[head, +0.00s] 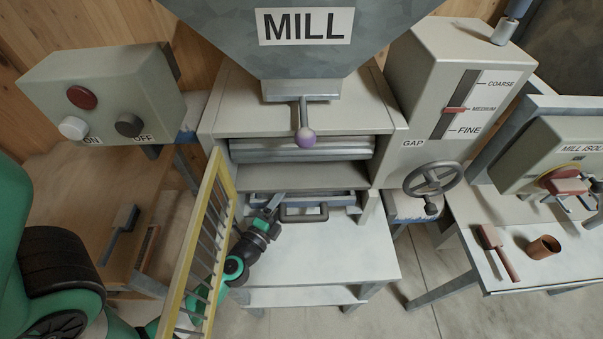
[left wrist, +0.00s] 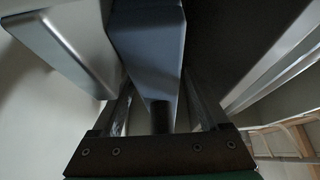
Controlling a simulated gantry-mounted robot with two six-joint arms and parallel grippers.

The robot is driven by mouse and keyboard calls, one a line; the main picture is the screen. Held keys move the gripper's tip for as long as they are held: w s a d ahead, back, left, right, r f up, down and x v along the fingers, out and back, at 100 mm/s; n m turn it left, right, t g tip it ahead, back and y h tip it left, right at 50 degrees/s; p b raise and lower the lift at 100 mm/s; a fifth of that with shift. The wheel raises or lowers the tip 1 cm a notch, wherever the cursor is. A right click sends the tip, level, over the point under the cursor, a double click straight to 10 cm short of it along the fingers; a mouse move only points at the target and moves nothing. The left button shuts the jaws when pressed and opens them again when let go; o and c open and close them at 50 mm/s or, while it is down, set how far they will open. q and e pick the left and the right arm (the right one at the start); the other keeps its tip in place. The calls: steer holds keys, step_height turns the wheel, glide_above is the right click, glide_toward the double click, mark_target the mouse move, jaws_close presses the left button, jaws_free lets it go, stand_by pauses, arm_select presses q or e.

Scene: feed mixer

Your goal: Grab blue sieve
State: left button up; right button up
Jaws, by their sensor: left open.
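The blue sieve (head: 340,199) is a shallow blue-grey framed piece in the slot under the mill. A dark U-shaped handle (head: 304,218) is at its front. My left gripper (head: 277,202) is open, low in front of the mill, just left of the handle. In the left wrist view a blue-grey slab (left wrist: 148,50), apparently the sieve, lies ahead of the open left gripper (left wrist: 160,105), with a dark rounded piece between the fingers. Contact cannot be told. My right gripper is not in view.
A yellow barred guard (head: 190,246) stands in front of my left arm. A handwheel (head: 434,181) is to the right. The pale table (head: 330,258) below is clear.

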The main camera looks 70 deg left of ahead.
arm_select(q)
jaws_close()
steer(key=shift+r, duration=0.1)
stand_by(0.4)
